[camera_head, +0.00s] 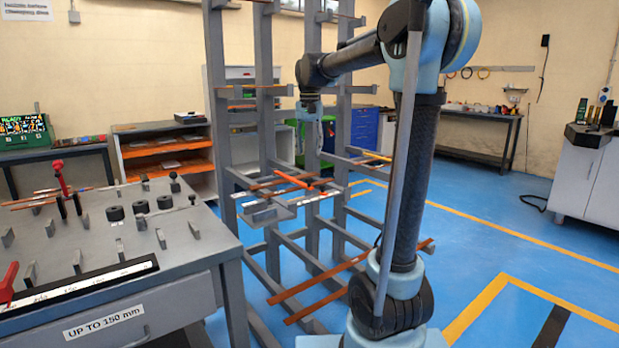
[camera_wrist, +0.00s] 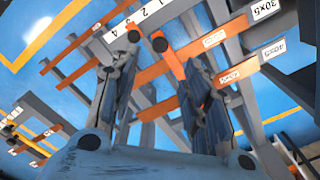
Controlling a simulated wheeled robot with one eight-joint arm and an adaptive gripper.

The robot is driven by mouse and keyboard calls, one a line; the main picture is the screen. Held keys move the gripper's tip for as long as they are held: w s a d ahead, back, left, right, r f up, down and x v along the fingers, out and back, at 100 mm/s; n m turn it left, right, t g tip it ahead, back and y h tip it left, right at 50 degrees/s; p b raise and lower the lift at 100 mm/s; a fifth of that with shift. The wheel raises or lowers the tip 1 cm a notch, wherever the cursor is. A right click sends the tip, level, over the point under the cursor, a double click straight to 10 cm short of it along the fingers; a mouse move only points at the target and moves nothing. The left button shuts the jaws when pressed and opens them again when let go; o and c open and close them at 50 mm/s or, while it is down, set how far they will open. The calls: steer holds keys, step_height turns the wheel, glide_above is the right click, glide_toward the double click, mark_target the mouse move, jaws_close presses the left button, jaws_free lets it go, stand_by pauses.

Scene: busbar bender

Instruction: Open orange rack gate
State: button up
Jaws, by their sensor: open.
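The orange rack gate (camera_head: 297,180) shows in the head view as a thin bright orange piece at the front of the grey rack (camera_head: 265,110). In the wrist view an orange part (camera_wrist: 178,64) with a dark round end lies between and beyond my fingers; I take it for the gate, partly hidden by the right finger. My gripper (camera_head: 310,110) points down above the rack's lower arms, left of my arm column. In the wrist view my gripper (camera_wrist: 160,62) has its fingers apart with nothing clearly clasped. Whether a finger touches the gate cannot be told.
Copper-coloured bars (camera_wrist: 195,45) lie across the rack arms near the fingers. Size labels (camera_wrist: 273,48) mark the arms. Lower bars (camera_head: 320,286) stick out toward the front. A grey bending table (camera_head: 180,290) stands at left. Blue floor (camera_head: 480,250) is open at right.

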step_height(320, 180, down, 10)
steer(key=shift+f, duration=0.2)
stand_by(0.3)
jaws_close()
